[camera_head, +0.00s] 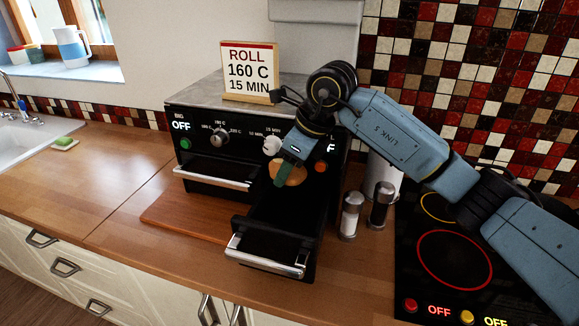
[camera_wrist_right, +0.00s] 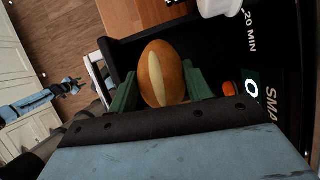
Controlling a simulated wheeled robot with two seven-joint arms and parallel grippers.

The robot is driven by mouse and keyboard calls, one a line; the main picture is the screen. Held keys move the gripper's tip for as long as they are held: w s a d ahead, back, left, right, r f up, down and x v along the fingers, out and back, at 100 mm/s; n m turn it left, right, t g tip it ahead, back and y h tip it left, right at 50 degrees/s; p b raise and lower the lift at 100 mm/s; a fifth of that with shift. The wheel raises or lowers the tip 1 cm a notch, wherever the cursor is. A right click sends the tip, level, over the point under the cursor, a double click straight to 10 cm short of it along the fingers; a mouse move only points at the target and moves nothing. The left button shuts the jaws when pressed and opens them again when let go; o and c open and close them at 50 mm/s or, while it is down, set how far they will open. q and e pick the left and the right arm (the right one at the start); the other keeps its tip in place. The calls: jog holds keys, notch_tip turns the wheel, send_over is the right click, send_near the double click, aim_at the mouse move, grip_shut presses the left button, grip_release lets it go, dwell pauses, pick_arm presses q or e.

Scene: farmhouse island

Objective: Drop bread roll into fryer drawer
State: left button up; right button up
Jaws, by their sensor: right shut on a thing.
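The bread roll (camera_head: 291,173) is golden brown; in the right wrist view the roll (camera_wrist_right: 161,72) shows a pale slit along its top. My right gripper (camera_head: 287,176) is shut on the roll, its green fingers on either side of it. It holds the roll by the fryer's front, at the back of the open fryer drawer (camera_head: 266,259) as seen from the head. The black drawer is pulled out at the right, with a silver handle. I cannot tell the exact height of the roll over the drawer.
The fryer (camera_head: 212,140) has dials and a closed left drawer (camera_head: 213,177). A sign (camera_head: 250,71) reading "ROLL 160 C 15 MIN" stands on it. A wooden board (camera_head: 185,218) lies in front. Two shakers (camera_head: 351,215) and a cooktop (camera_head: 455,258) are right of the drawer.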

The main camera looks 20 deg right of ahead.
notch_tip(320, 180, down, 14)
jog(key=b, duration=1)
jog(key=shift+f, duration=0.1)
jog(key=shift+f+b, duration=0.15)
jog(key=shift+b, duration=0.15)
jog(key=shift+f, duration=0.1)
jog(key=shift+f+b, duration=0.45)
jog(key=shift+f, duration=0.05)
jog(key=shift+f, duration=0.15)
jog(key=o, duration=1.1)
jog(key=shift+c, duration=0.2)
